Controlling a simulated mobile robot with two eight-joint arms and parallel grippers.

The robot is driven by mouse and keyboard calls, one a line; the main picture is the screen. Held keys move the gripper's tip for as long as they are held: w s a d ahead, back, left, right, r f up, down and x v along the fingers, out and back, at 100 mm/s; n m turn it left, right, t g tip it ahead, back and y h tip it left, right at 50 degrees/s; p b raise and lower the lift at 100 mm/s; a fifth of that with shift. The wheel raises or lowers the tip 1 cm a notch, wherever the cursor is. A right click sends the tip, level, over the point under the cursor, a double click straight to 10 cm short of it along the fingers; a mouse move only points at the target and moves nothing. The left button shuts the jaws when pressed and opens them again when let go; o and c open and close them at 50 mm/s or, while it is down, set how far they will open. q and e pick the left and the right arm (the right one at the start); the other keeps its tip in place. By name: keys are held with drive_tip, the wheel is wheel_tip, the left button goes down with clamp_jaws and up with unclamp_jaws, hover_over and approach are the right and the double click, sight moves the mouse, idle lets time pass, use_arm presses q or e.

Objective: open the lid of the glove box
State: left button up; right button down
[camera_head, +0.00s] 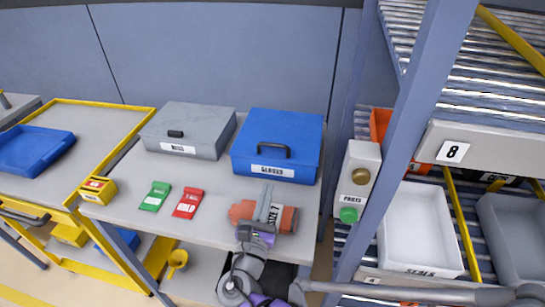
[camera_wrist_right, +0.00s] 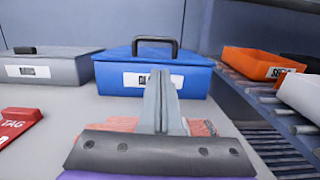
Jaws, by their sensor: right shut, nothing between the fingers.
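The glove box (camera_head: 300,130) is a blue box with a lid, a dark handle (camera_head: 269,147) and a white label reading GLOVES; it stands at the right rear of the grey table, its lid down. In the right wrist view the blue box (camera_wrist_right: 195,81) is straight ahead, with its handle (camera_wrist_right: 155,42) on top. My right gripper (camera_head: 264,198) is shut and empty, in front of the box and apart from it, over the orange-red item labelled SIZE 7 (camera_head: 288,219). Its fingers also show in the wrist view (camera_wrist_right: 160,95). My left gripper is not in view.
A grey lidded box (camera_head: 206,123) stands left of the blue box. Green (camera_head: 155,196) and red (camera_head: 188,203) tags and a yellow box (camera_head: 97,190) lie on the table. A rack post (camera_head: 405,130) and shelves with bins, including a white bin (camera_head: 419,225), stand at right.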

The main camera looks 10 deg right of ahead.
sight(270, 159)
drive_tip(key=shift+w+a+n+t, duration=0.25)
drive_tip(key=shift+a+n+t, duration=0.05)
drive_tip(key=shift+a+n, duration=0.1)
drive_tip(key=shift+w+r, duration=0.2)
drive_tip(key=shift+r, duration=0.05)
drive_tip(key=x, duration=0.9)
drive_tip(key=shift+r+p, duration=0.15)
drive_tip(key=shift+p, duration=0.15)
